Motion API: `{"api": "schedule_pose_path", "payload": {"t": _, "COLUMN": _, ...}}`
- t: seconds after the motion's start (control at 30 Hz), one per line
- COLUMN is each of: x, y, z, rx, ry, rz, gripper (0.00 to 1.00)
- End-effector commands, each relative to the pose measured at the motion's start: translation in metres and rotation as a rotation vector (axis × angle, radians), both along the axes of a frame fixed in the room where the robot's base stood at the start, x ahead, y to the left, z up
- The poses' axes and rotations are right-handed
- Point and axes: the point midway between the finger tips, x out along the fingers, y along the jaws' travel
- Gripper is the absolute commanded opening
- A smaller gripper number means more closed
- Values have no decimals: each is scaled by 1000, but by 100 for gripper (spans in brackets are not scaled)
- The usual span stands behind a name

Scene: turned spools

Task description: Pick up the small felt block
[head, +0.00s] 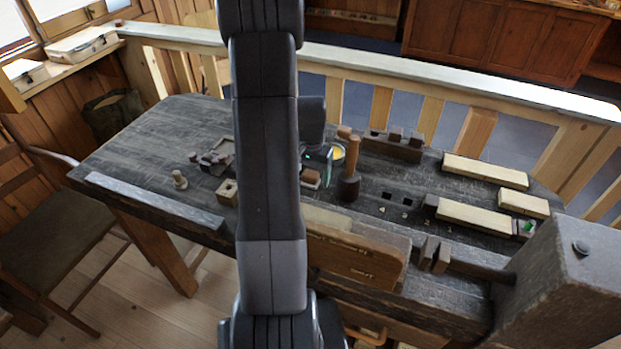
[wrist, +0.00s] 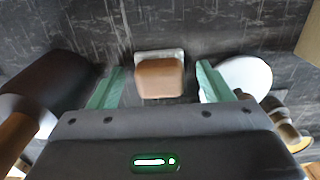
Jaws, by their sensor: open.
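The small felt block (wrist: 160,78) shows in the wrist view with a brown top and a pale grey layer under it. It sits on the dark table between my two green fingers, nearer their tips, with a gap on each side. My gripper (wrist: 160,70) is open and empty. In the head view, a small reddish-brown block with a pale lower edge (head: 311,179) lies just right of my arm and looks like the same block. My gripper (head: 318,160) is partly hidden behind my arm there, with one green finger showing.
A dark-headed mallet (head: 348,188) stands close right of my gripper; its head (wrist: 45,80) is left of the fingers in the wrist view. A white round thing (wrist: 247,75) lies by the right finger. A yellow-filled bowl (head: 338,152) is behind. Pale bars (head: 485,171) lie farther right.

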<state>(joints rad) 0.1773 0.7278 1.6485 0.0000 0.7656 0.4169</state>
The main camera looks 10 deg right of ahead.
Motion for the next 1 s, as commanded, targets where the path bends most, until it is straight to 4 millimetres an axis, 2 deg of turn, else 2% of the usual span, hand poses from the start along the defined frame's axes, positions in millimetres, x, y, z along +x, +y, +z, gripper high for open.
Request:
{"api": "schedule_pose_path", "payload": {"t": 0.03, "x": 0, "y": 0, "z": 0, "rx": 0, "ry": 0, "rz": 0, "gripper": 69}}
{"api": "schedule_pose_path", "payload": {"t": 0.27, "x": 0, "y": 0, "z": 0, "rx": 0, "ry": 0, "rz": 0, "gripper": 25}}
{"api": "schedule_pose_path", "payload": {"t": 0.5, "x": 0, "y": 0, "z": 1, "rx": -1, "ry": -1, "rz": 0, "gripper": 24}}
{"api": "schedule_pose_path", "payload": {"t": 0.63, "x": 1, "y": 0, "z": 10, "rx": -1, "ry": -4, "rz": 0, "gripper": 24}}
{"api": "schedule_pose_path", "payload": {"t": 1.0, "x": 1, "y": 0, "z": 77, "rx": -1, "ry": -5, "rz": 0, "gripper": 24}}
